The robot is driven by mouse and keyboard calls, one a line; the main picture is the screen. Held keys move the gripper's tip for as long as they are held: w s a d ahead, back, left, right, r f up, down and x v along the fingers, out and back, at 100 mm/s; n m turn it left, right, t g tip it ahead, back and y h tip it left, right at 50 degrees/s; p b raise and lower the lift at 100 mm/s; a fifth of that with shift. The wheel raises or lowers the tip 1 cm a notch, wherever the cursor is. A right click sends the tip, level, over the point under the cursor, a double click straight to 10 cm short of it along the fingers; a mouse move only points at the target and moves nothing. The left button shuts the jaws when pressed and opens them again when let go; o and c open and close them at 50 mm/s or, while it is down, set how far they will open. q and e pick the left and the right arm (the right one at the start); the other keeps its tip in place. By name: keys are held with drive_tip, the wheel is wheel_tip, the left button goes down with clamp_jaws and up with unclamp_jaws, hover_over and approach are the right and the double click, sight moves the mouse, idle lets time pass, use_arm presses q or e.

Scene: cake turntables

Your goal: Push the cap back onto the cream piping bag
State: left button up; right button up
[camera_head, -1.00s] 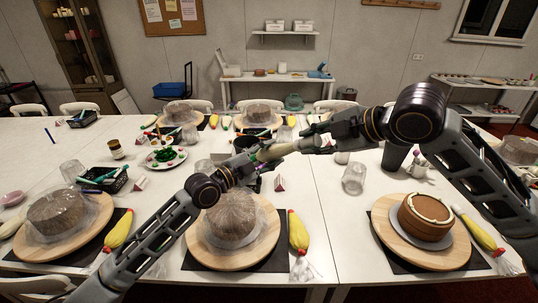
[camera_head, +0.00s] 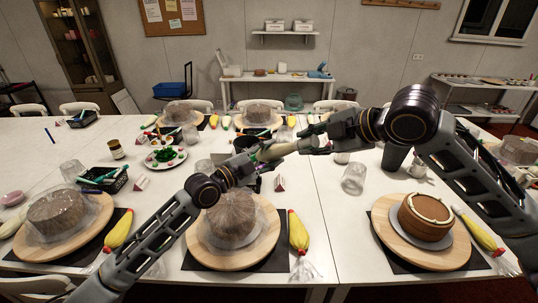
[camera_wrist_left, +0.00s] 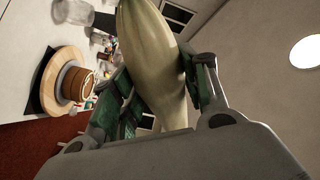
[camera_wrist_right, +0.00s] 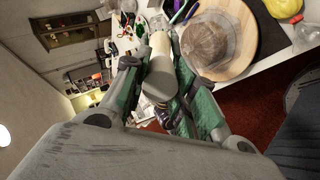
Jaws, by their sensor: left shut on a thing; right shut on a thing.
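The cream piping bag (camera_head: 280,150) is held in the air above the middle of the table, between my two grippers. My left gripper (camera_head: 256,158) is shut on its wide body, which fills the left wrist view (camera_wrist_left: 152,55). My right gripper (camera_head: 311,141) is shut on a small pale piece with a rounded end, apparently the cap (camera_wrist_right: 157,82), at the bag's other end. In the right wrist view the bag (camera_wrist_right: 160,45) runs on beyond the cap, roughly in line. Fingers hide the joint, so I cannot tell how far the cap is on.
Below are wrapped cakes on wooden turntables (camera_head: 198,247), an uncovered brown cake (camera_head: 425,217) at right and yellow piping bags (camera_head: 298,232). A clear glass (camera_head: 354,178) and a black basket (camera_head: 103,180) stand on the white table. The air around the grippers is clear.

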drive_tip(key=shift+w+a+f, duration=0.1)
drive_tip(key=shift+f, duration=0.05)
idle(0.8)
drive_tip(key=o, duration=1)
drive_tip(key=v, duration=1.2)
idle(0.3)
